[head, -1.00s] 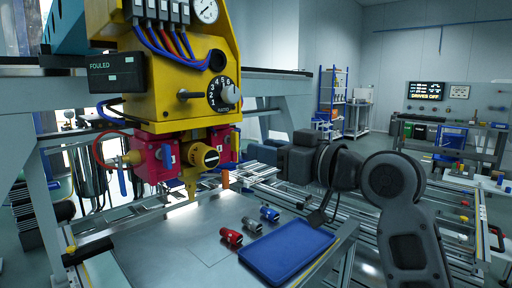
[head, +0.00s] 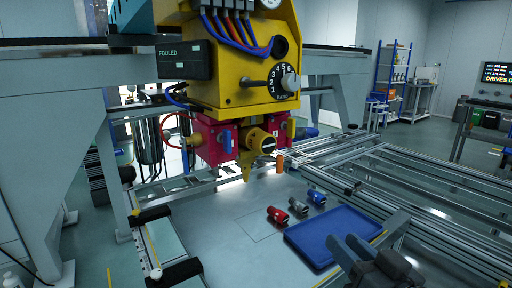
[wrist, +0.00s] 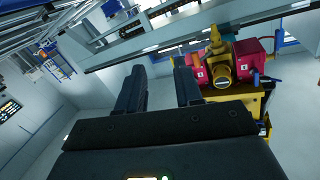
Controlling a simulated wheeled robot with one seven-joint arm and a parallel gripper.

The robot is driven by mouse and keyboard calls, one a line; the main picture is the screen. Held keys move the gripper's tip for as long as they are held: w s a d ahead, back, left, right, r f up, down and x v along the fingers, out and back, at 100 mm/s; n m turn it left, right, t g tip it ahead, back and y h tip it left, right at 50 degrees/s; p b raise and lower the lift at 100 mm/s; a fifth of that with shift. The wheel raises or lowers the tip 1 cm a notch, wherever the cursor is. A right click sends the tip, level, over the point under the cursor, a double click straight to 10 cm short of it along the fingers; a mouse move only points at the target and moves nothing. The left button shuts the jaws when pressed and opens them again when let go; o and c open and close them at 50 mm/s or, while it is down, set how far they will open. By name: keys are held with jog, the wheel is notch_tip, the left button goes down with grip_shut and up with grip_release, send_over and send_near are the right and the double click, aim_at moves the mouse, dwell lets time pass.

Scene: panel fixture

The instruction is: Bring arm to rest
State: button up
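My gripper (head: 350,248) shows at the bottom right of the head view, beside the near right edge of the blue tray. In the wrist view my gripper (wrist: 160,88) has its two dark fingers apart with nothing between them. My arm behind it is mostly out of the head picture. The yellow machine head (head: 240,80) with its dial, dark "FOULED" display and magenta blocks hangs left of and beyond my gripper. It shows upside down at the right of the wrist view (wrist: 222,65), apart from the fingers.
A blue tray (head: 335,236) lies on the grey table (head: 225,262). Beside it lie a red-ended (head: 277,215), a grey (head: 298,205) and a blue-ended cylinder (head: 317,197). Metal rails (head: 430,190) run at the right. Shelves (head: 392,75) stand far back on open floor.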

jog(key=s+d+f+m+h+p, duration=0.1)
jog(key=s+d+f+h+p, duration=0.1)
jog(key=s, duration=0.7)
jog(key=s+d+f+m+g+h+p, duration=0.1)
jog(key=s+f, duration=0.2)
jog(key=s, duration=0.6)
jog(key=s+d+f+h+p, duration=0.2)
jog(key=s, duration=0.8)
jog(key=s+r+n+p, duration=0.1)
jog(key=s+r, duration=0.4)
jog(key=s, duration=0.6)
jog(key=shift+d+g+p, duration=0.3)
jog(key=shift+g, duration=0.1)
